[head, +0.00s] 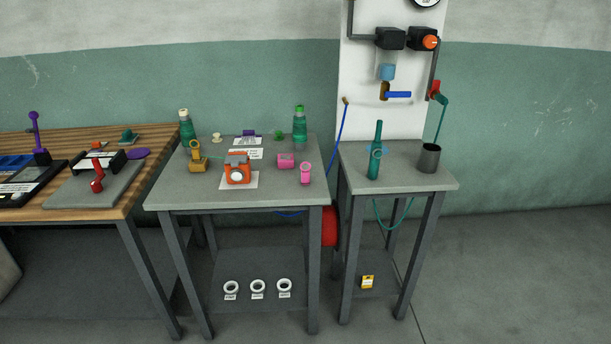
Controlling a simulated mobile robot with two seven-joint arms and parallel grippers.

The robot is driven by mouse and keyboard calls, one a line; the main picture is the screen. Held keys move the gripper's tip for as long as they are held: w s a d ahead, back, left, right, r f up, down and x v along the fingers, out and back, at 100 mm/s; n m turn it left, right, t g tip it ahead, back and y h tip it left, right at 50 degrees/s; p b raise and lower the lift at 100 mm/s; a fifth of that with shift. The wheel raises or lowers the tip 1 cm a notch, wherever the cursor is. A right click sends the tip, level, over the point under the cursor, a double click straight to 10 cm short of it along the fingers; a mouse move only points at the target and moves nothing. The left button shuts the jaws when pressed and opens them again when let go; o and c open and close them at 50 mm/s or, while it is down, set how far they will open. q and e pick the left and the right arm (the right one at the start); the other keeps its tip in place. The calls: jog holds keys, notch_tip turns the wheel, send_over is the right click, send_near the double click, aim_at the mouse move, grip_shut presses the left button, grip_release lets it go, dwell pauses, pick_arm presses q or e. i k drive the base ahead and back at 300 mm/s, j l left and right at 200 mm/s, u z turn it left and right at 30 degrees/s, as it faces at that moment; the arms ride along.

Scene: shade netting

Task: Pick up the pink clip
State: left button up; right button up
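Two pink items are on the grey middle table (180,195), toward its right side. One is a small blocky pink piece (286,160). The other is an upright pink piece with a ring-like top (306,173), closer to the front right. They stand apart from each other. Both are small, and I cannot tell for certain which one is the pink clip. Neither of my grippers is in view, and nothing touches the pink pieces.
An orange device (237,172) on white paper and a yellow piece (198,162) stand left of them. A right table (405,180) holds a green bottle (375,155) and grey cup (429,158). Floor at right is clear.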

aim_at(304, 173)
jog(key=i+j+z, duration=0.1)
jog(key=i+j, duration=0.5)
jog(key=i, duration=0.15)
